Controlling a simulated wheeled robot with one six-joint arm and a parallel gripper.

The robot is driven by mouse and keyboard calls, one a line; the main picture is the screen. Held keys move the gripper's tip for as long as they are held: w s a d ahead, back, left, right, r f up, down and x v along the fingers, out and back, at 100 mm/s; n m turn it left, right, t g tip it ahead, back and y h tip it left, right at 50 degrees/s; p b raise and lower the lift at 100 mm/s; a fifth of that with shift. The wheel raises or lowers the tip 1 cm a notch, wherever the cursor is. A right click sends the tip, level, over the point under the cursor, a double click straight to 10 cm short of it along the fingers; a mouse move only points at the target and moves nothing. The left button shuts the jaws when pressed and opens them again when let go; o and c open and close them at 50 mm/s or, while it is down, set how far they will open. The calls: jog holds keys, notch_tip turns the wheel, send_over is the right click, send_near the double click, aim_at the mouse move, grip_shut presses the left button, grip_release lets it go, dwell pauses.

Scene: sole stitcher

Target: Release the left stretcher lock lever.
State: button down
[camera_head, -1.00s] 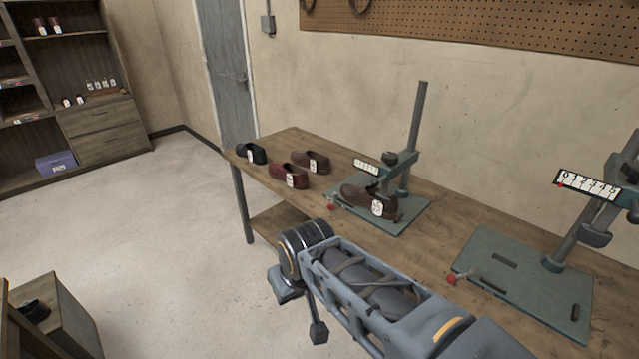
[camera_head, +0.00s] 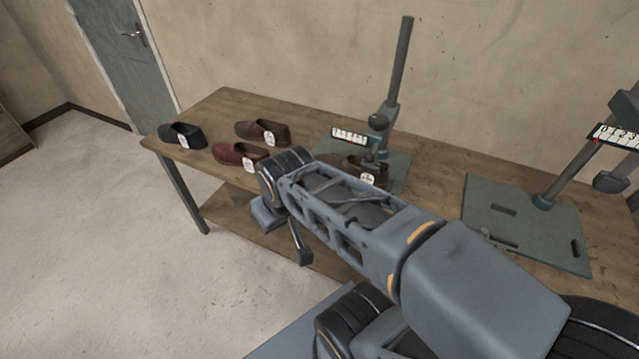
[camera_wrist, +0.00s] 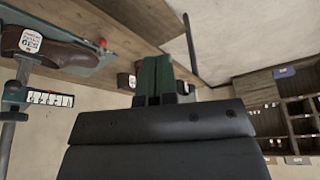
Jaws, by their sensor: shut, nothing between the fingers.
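The left stretcher (camera_head: 397,85) stands on the table with a dark green base plate, an upright post and a white numbered scale (camera_head: 349,137). A brown shoe with a white tag (camera_head: 367,178) is on it, partly hidden by my arm. The lock lever is hidden in the head view. In the wrist view a red knob (camera_wrist: 101,43), probably the lever's end, shows at the plate's edge beside the tagged shoe (camera_wrist: 40,47). My gripper (camera_wrist: 157,62) is shut and empty, pointing away from the plate, with the knob apart from it on the left.
Several loose shoes, including a dark red one (camera_head: 240,154), lie on the table's left end (camera_head: 218,108). A second stretcher (camera_head: 520,222) stands at right. Open floor (camera_head: 90,240) lies left of the table. Shelves (camera_wrist: 285,100) show in the wrist view.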

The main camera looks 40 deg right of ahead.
jog(key=w+d+f+m+g+b, duration=0.1)
jog(key=w+d+f+m+b, duration=0.25)
jog(key=w+d+m, duration=0.9)
jog(key=w+d+f+m+y+b, duration=0.2)
jog(key=d+f+m, duration=0.6)
jog(key=d+m, duration=0.5)
jog(key=w+m, duration=0.1)
jog(key=m, duration=0.1)
jog(key=shift+w+m, duration=0.25)
jog(key=shift+m, duration=0.1)
jog(key=shift+b+x, duration=0.5)
jog(key=shift+x, duration=4.55)
jog(key=shift+a, duration=0.15)
jog(key=shift+a+m+p, duration=0.25)
jog(key=shift+m+p, duration=0.05)
